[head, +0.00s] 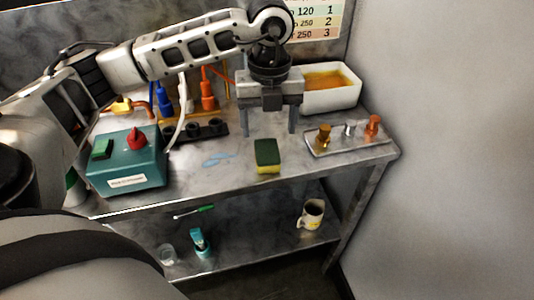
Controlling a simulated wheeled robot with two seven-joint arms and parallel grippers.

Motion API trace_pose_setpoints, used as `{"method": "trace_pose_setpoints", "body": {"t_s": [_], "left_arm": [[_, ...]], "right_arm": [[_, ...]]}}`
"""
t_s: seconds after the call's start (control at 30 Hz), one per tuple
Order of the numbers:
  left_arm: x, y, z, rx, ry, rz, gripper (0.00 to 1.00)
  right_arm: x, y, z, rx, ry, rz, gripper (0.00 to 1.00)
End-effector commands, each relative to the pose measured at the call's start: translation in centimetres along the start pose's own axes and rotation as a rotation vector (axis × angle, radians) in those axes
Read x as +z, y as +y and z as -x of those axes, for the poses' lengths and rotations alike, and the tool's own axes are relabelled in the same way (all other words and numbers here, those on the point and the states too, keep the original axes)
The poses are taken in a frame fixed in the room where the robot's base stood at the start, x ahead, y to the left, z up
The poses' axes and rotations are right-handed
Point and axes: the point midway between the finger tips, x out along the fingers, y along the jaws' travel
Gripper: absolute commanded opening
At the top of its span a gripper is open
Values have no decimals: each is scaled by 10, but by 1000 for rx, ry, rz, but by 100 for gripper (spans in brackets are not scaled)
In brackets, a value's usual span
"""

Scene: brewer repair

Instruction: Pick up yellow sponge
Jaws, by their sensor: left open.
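The yellow sponge (267,156) lies on the metal bench top, near its front middle. It has a dark green top face and a yellow front edge. My left gripper (269,130) is above and behind the sponge, pointing down. Its two fingers are spread apart with nothing visible between them. The fingertips appear apart from the sponge. My right gripper is not in view.
A teal box (126,162) with a red knob stands at left. A metal tray (349,139) with small fittings lies at right. A white bin (331,97) sits behind it. A lower shelf holds a mug (311,214). Bench space around the sponge is mostly clear.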

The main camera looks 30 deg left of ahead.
Motion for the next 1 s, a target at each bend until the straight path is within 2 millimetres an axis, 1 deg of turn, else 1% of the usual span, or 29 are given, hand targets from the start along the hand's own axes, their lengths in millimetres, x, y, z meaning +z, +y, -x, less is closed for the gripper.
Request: {"method": "trace_pose_setpoints", "body": {"t_s": [0.03,0.1,0.27,0.33,0.47,0.6,0.7,0.9,0.93,0.97,1.0], "left_arm": [[0,0,-8,2,2,0,71],[0,0,-16,1,2,-1,71],[0,0,-25,-1,0,-1,71],[0,1,-32,1,2,-1,71],[-2,5,-51,3,4,-1,71],[-1,4,-70,0,2,-1,71],[-1,4,-75,-1,2,-2,71],[-1,4,-76,-3,1,-2,71],[-1,4,-76,-2,1,-2,65],[-1,4,-76,-3,1,-2,57],[-1,4,-76,-2,1,-2,46]], "right_arm": [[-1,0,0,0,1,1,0],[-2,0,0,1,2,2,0],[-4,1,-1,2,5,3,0],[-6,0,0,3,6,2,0],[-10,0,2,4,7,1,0],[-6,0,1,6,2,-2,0],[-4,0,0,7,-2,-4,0],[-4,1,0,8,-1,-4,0],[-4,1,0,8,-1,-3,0],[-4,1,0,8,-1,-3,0],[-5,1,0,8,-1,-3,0]]}}
